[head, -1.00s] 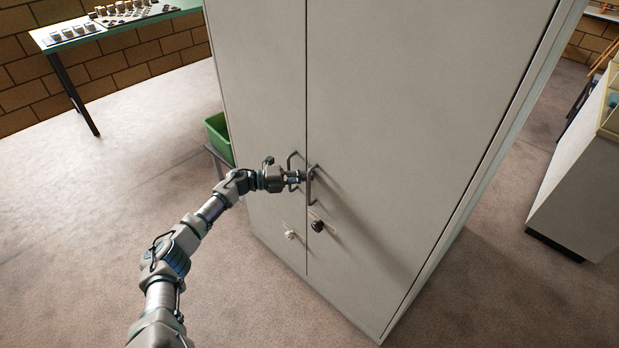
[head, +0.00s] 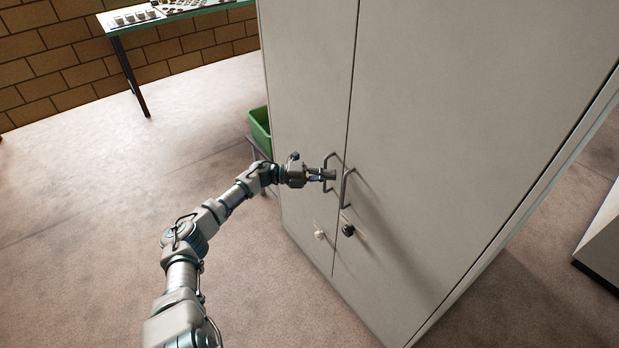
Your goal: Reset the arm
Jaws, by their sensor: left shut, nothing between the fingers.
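My left gripper (head: 326,175) is shut and empty in the head view, at the end of my left arm reaching in from the lower left. Its fingertips are in front of the left handle (head: 329,162) of a tall pale grey cabinet (head: 440,130) and overlap it in the picture. I cannot tell whether they touch it. The right handle (head: 346,188) is a grey bar just right of the fingertips, with a small gap between. Both cabinet doors look closed. My right gripper is not in view.
A pale knob (head: 319,235) and a dark knob (head: 348,230) sit below the handles. A green bin (head: 261,130) stands left of the cabinet. A table (head: 180,15) is at the back left. The floor on the left is open.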

